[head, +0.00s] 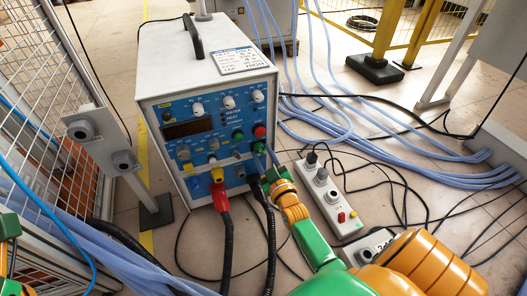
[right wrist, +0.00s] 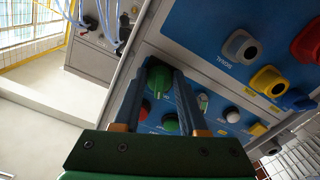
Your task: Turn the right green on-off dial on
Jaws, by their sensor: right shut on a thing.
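The heater's front panel carries a right green dial (head: 259,147), low at the right side below a red button (head: 259,131). In the right wrist view the green dial (right wrist: 158,79) sits between the two blue fingers of my right gripper (right wrist: 163,73). The fingers are shut on it from both sides. In the head view my right gripper (head: 267,160) reaches the panel from the lower right, and its tips partly hide the dial. Whether the dial is on or off I cannot tell. Only part of my left arm shows at the left edge; its gripper is out of view.
The white heater box (head: 190,60) stands on the floor. Another green knob (head: 238,135) is left of the red button. A red plug (head: 219,196) and black cables hang below. A power strip (head: 331,196) lies to the right. A mesh fence (head: 70,95) stands left.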

